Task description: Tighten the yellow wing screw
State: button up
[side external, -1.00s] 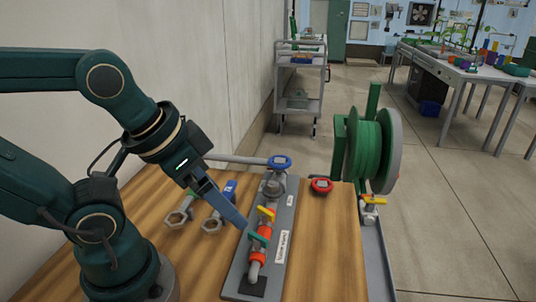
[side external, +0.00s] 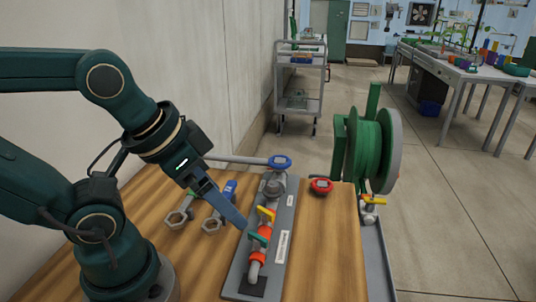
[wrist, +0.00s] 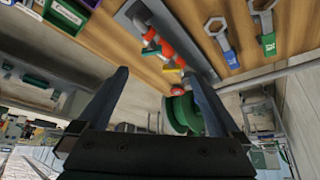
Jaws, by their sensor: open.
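On the grey fitting plate (side external: 236,284), a pipe run carries a yellow wing handle (side external: 266,213) above a green wing handle (side external: 260,240), with orange-red fittings beside them. Another yellow handle (side external: 374,199) sits by the hose reel, so I cannot tell for sure which is the wing screw. My gripper (side external: 238,221) is angled down just left of the pipe run, its near finger close to the green handle and apart from the yellow one. In the wrist view my gripper (wrist: 158,75) is open and empty, with the pipe run beyond the fingers; small handles there are hard to tell apart.
Two wrenches, one green-handled (side external: 179,216) and one blue-handled (side external: 213,222), lie left of the plate.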

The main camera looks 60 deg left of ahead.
jog(key=c, duration=0.7)
jog(key=n+g, duration=0.5)
jog(key=n, duration=1)
send_over(264, 209)
notch_tip(264, 209, down, 4)
jog(key=shift+w+r, duration=0.1)
jog(key=shift+r, duration=0.15)
jog(key=shift+c, duration=0.2)
jog(key=shift+g, duration=0.3)
jog(key=shift+f, duration=2.75)
